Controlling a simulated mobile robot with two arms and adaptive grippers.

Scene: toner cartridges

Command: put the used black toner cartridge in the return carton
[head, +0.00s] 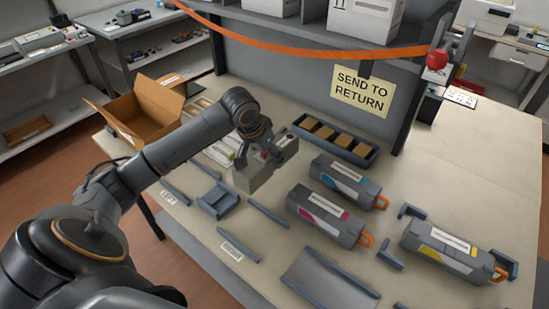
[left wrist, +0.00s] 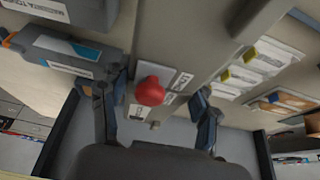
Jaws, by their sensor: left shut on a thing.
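My left gripper (head: 270,156) is shut on a grey boxy cartridge (head: 252,181), which I take to be the used black toner cartridge. It hangs below the gripper, above the table's middle. The open brown return carton (head: 150,109) stands to the left at the table's back edge, flaps spread, beyond my left forearm. My right gripper is not in view.
Cartridges with cyan (head: 348,181), magenta (head: 327,215) and yellow (head: 447,250) labels lie to the right. A dark tray (head: 366,156) of brown blocks stands behind. Grey cradle pieces (head: 217,201) lie in front. A return sign (head: 361,94) hangs on the back panel; an orange strap (head: 330,55) crosses above.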

